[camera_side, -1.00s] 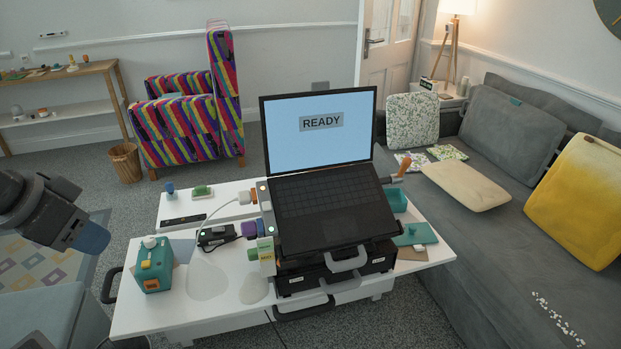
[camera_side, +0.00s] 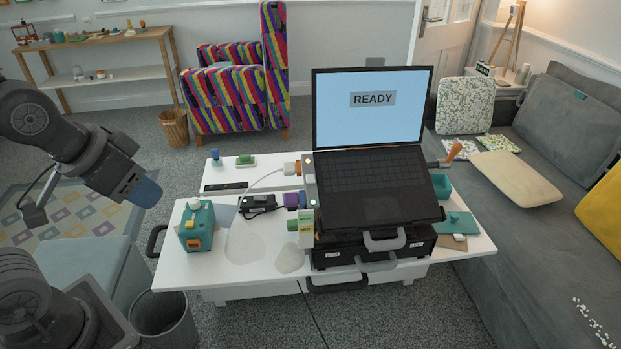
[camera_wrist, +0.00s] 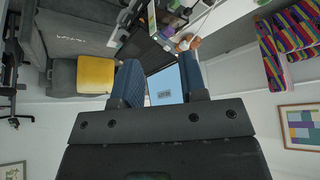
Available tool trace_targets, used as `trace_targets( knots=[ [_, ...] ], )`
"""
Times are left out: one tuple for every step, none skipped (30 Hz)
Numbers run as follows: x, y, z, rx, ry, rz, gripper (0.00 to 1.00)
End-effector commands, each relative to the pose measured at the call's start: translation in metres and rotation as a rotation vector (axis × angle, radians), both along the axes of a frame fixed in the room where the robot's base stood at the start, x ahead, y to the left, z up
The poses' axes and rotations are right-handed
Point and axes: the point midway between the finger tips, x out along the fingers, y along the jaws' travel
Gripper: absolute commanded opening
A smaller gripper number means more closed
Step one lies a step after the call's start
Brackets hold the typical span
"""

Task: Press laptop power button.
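The open laptop stands on a black case on the white table. Its light blue screen (camera_side: 372,122) reads READY, and its dark keyboard deck (camera_side: 375,190) faces up. I cannot make out which part is the power button. My gripper (camera_side: 146,191), with blue fingers, hangs in the air at the left, well apart from the laptop. In the wrist view, the two blue fingers of my gripper (camera_wrist: 160,82) are spread with nothing between them. The laptop screen (camera_wrist: 163,88) shows beyond the gap, partly hidden by the fingers.
A teal box (camera_side: 197,228) stands at the table's left end. A black device (camera_side: 258,203) with a pale cable and colored plugs lie left of the laptop. A handle with an orange grip (camera_side: 453,152) sticks out right of it. The grey sofa (camera_side: 540,230) is at the right.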

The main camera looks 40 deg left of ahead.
Motion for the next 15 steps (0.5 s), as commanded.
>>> trace_targets(
  knots=[
    [0.0,0.0,0.0,0.0,0.0,0.0,0.34],
    [0.0,0.0,0.0,0.0,0.0,0.0,0.31],
    [0.0,0.0,0.0,0.0,0.0,0.0,0.27],
    [0.0,0.0,0.0,0.0,0.0,0.0,0.24],
    [0.0,0.0,0.0,0.0,0.0,0.0,0.21],
    [0.0,0.0,0.0,0.0,0.0,0.0,0.18],
    [0.0,0.0,0.0,0.0,0.0,0.0,0.15],
    [0.0,0.0,0.0,0.0,0.0,0.0,0.12],
    [0.0,0.0,0.0,0.0,0.0,0.0,0.08],
    [0.0,0.0,0.0,0.0,0.0,0.0,0.05],
    [0.0,0.0,0.0,0.0,0.0,0.0,0.02],
    [0.0,0.0,0.0,0.0,0.0,0.0,0.0],
    [0.0,0.0,0.0,0.0,0.0,0.0,0.0],
    [0.0,0.0,0.0,0.0,0.0,0.0,0.0],
    [0.0,0.0,0.0,0.0,0.0,0.0,0.0]
  ],
)
